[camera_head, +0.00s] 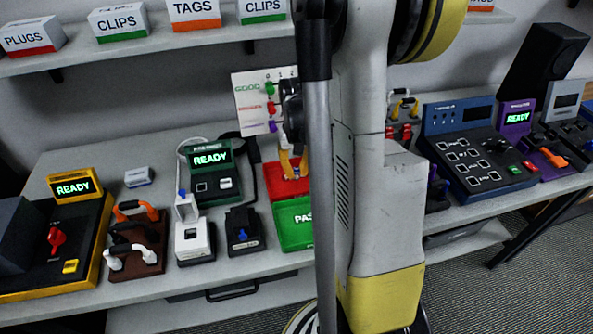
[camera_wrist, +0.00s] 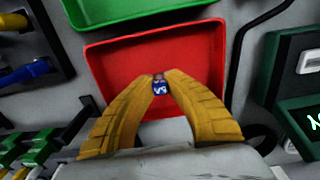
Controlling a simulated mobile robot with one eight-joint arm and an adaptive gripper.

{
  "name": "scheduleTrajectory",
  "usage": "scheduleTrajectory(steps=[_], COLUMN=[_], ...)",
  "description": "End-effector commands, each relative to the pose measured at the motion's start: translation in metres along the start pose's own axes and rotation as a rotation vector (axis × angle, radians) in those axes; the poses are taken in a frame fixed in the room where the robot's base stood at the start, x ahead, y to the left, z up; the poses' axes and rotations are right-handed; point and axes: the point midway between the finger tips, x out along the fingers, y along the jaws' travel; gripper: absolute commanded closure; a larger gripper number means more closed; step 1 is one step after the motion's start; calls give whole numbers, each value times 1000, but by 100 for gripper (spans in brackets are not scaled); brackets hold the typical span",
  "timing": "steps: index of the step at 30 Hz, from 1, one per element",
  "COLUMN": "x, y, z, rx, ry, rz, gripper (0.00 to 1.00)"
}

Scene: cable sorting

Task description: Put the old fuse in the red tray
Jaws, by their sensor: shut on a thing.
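My gripper (camera_wrist: 161,86) is shut on a small fuse (camera_wrist: 160,89) with a blue band marked 5A, seen between the yellow fingertips in the wrist view. The fuse is over the red tray (camera_wrist: 112,62); I cannot tell whether it touches the tray floor. In the head view the red tray (camera_head: 272,178) stands at the back of the bench, behind the green tray. The gripper (camera_head: 292,172) shows there over the red tray, partly hidden by my own arm and column.
A green tray (camera_head: 294,240) adjoins the red tray; it also shows in the wrist view (camera_wrist: 90,12). A green tester (camera_head: 213,170) reading READY stands left of the red tray. A black device (camera_head: 243,232) is in front of it. A card (camera_head: 252,106) with coloured marks stands behind.

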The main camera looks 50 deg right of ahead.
Motion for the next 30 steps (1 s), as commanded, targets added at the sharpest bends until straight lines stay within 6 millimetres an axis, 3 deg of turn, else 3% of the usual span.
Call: scheduleTrajectory(steps=[30], x=[7], y=[0], z=[0], rx=[0], ry=[0], rz=[0], gripper=[100])
